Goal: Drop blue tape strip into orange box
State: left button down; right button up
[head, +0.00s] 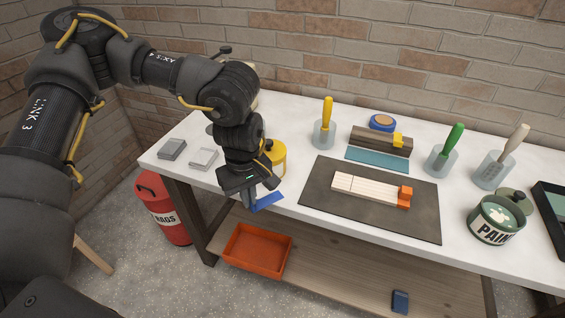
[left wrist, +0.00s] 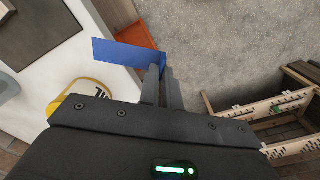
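The blue tape strip (head: 268,201) is a short flat band at the front edge of the white table. My left gripper (head: 251,203) points down and is shut on one end of it, and the rest sticks out sideways. In the left wrist view the strip (left wrist: 124,53) reaches left from between the narrow fingers (left wrist: 164,68). The orange box (head: 232,254) is an open, shallow tray on the wooden lower shelf, below the strip and apart from it. Part of it shows behind the strip in the left wrist view (left wrist: 138,34). My right gripper is not in view.
The white table (head: 300,203) lies between the gripper and the brick wall. A yellow can (head: 277,158) stands close behind the gripper. A dark mat (head: 318,193) with a pale block lies to the right. A red rags bin (head: 166,214) stands left of the shelf (head: 330,265).

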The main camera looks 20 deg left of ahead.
aim_at(257, 252)
jog(key=u, duration=0.9)
